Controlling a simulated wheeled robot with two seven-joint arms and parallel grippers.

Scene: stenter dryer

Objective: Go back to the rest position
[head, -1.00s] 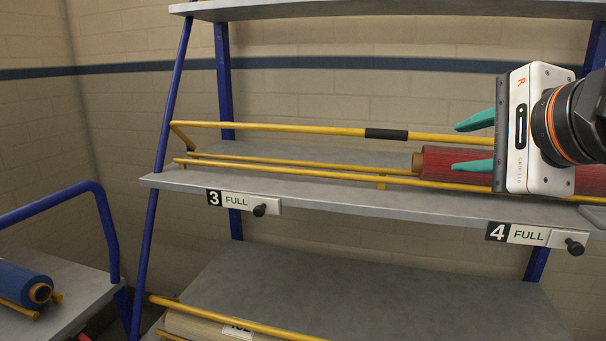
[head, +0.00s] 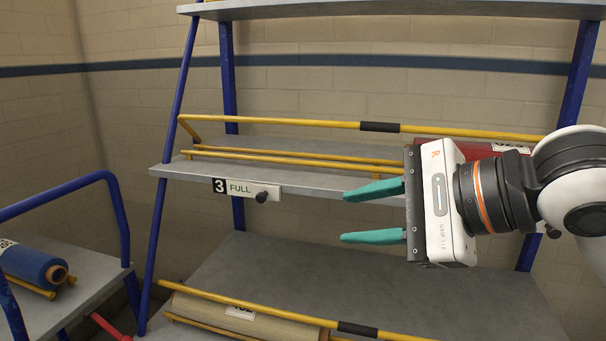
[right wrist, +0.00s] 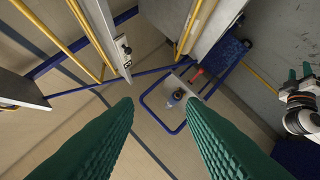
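My right gripper (head: 374,213) is in front of the shelf rack at the right of the head view, its teal fingers pointing left. The fingers are apart with nothing between them; in the right wrist view the gripper (right wrist: 160,112) also shows as two spread green fingers. My left gripper is not in the head view; a gripper-like part with green tips shows at the right edge of the right wrist view.
A shelf rack has a middle shelf (head: 330,180) with yellow rails and a red roll (head: 440,144) partly behind my gripper. A beige roll (head: 245,312) lies on the lower shelf. A blue roll (head: 30,264) rests on a blue-framed cart (head: 90,288) at the left.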

